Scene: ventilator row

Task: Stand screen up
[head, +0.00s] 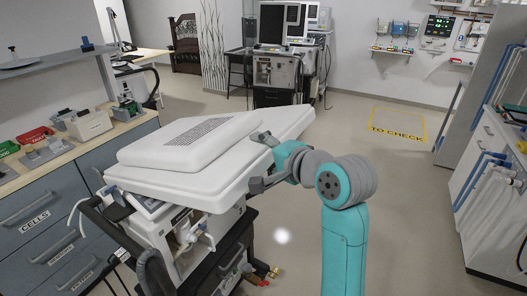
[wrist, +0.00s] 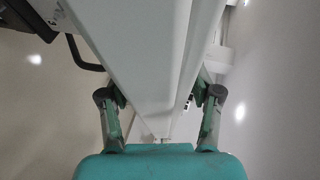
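The screen (head: 187,143) is a thick white panel with a dark grille on its upward face. It lies nearly flat, slightly tilted, on top of a white ventilator (head: 181,237) on a dark cart in the head view. My gripper (head: 262,160) is at the panel's right edge, one finger above it and one below. In the wrist view the white panel (wrist: 140,55) runs between the two widely spread fingers of my gripper (wrist: 160,98). The gripper looks open around the edge; contact with the panel is not clear.
A counter with grey drawers (head: 55,215) stands close on the left, with trays and small devices. Another ventilator (head: 275,72) stands at the back. The floor between is clear, with a yellow marked square (head: 398,124).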

